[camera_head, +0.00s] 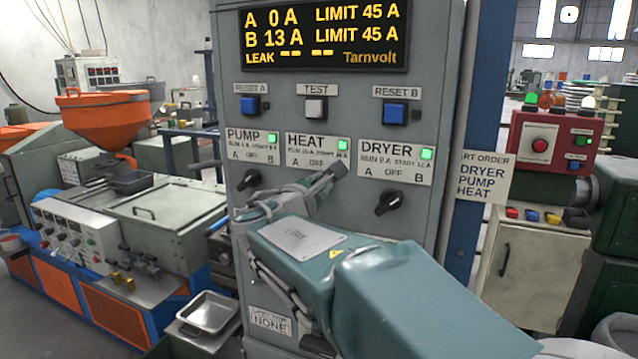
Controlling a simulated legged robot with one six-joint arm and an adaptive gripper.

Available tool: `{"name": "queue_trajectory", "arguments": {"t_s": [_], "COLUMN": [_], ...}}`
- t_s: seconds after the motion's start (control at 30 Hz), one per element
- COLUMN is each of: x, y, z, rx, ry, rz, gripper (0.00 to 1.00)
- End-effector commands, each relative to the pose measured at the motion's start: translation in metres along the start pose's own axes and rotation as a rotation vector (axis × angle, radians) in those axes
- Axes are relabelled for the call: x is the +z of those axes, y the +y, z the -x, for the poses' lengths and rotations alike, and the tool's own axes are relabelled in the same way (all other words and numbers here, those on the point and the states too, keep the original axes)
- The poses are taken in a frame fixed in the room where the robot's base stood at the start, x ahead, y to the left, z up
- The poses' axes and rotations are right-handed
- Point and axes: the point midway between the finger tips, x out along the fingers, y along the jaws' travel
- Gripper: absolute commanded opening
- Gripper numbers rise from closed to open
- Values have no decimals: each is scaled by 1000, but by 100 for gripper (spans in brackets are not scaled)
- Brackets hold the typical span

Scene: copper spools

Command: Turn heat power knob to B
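The grey control panel (350,235) stands in front of me. The HEAT label (317,150), marked A, OFF and B, is in the middle of its knob row, with a lit green lamp (344,145). My gripper (322,182) is just below this label, in front of the heat knob's place. It hides the heat knob, so its setting does not show. My teal-covered arm reaches in from the lower right. The finger gap is not clear, and I cannot tell whether the fingers touch the knob.
The black pump knob (249,180) is left of my gripper, the black dryer knob (389,202) right of it. The display (322,35) reads A 0 A, B 13 A, limits 45 A. Reset A (249,105), test (315,107) and reset B (395,112) buttons sit above.

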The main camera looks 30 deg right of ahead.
Motion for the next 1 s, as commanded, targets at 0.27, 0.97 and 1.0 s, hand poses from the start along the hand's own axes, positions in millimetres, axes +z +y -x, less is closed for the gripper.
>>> {"name": "queue_trajectory", "arguments": {"t_s": [0.27,0.97,1.0], "x": [-10,-6,-6], "y": [-5,-4,-4], "z": [0,0,0], "rx": [-7,-4,-4], "ry": [20,12,11], "rz": [-35,-39,-39], "gripper": [0,56,56]}}
